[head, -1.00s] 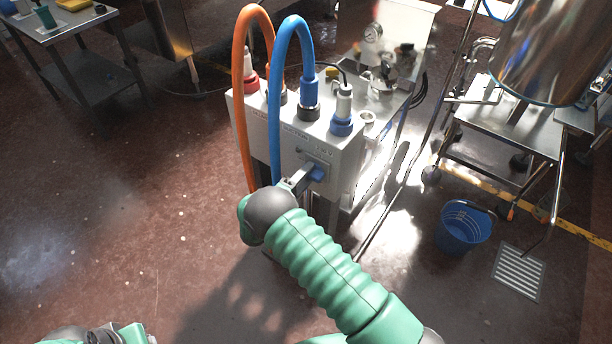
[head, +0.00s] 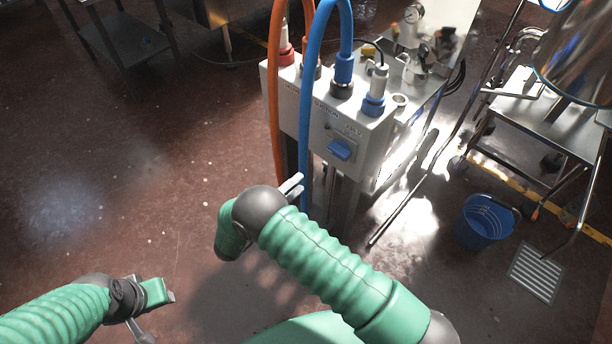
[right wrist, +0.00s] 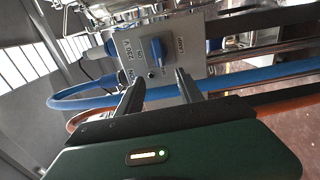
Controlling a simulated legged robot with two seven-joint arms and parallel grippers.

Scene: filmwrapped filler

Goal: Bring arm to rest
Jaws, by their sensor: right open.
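My right arm reaches in from the lower right in the head view. Its gripper (head: 291,186) is open and empty, a short way in front of and below the grey control box (head: 352,128). The blue switch handle (head: 340,149) on the box's front is clear of the fingers. In the right wrist view the two open fingers (right wrist: 160,92) point at the box, and the blue handle (right wrist: 213,44) lies beyond them, apart. My left arm shows at the lower left of the head view, with its gripper (head: 140,330) partly cut off by the bottom edge; its jaws cannot be read.
An orange hose (head: 274,95) and a blue hose (head: 311,100) hang in front of the box, close to my right gripper. A blue bucket (head: 485,221) and a floor drain (head: 536,270) are at right. A steel cart (head: 520,110) stands behind.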

